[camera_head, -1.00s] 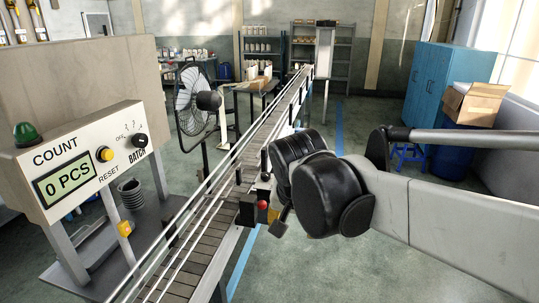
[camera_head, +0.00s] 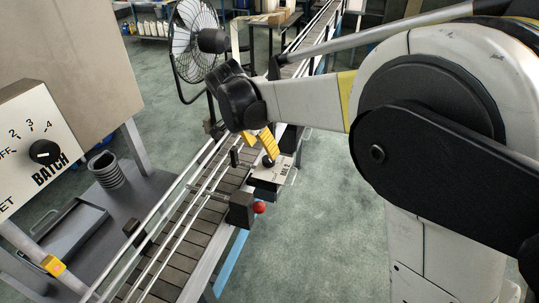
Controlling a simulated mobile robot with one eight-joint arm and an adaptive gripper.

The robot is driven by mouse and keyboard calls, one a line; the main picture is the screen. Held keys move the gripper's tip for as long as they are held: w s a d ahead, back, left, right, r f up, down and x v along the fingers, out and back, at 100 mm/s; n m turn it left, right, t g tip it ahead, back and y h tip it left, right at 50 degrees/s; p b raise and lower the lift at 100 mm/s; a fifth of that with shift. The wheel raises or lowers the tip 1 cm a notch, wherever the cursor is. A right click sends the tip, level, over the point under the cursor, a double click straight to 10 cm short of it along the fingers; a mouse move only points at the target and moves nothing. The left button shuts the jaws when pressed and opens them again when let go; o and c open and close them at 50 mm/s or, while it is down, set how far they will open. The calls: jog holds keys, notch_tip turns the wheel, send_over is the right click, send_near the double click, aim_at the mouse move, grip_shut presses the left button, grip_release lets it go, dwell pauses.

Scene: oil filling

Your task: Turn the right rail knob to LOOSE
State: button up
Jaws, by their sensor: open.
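A small black knob (camera_head: 268,161) sits on a pale plate with small dark lettering at the right side of the conveyor. It appears to be the right rail knob; the lettering is too small to read, so its setting cannot be told. My gripper (camera_head: 259,146), with yellow fingers, points down just above and left of the knob. The fingers are apart and nothing shows between them. Whether a fingertip touches the knob cannot be told.
The conveyor (camera_head: 178,240) with its metal guide rails runs from bottom left to the back. A dark block with a red ball (camera_head: 259,208) stands nearer on its right edge. A batch panel (camera_head: 33,145) and grey bench are at left; a fan (camera_head: 195,45) is behind.

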aim_at(269, 159)
jog(key=b+x, duration=0.2)
jog(key=x, duration=0.5)
jog(key=shift+w+d+f, duration=0.1)
jog(key=shift+w+f, duration=0.05)
jog(key=c, duration=1.2)
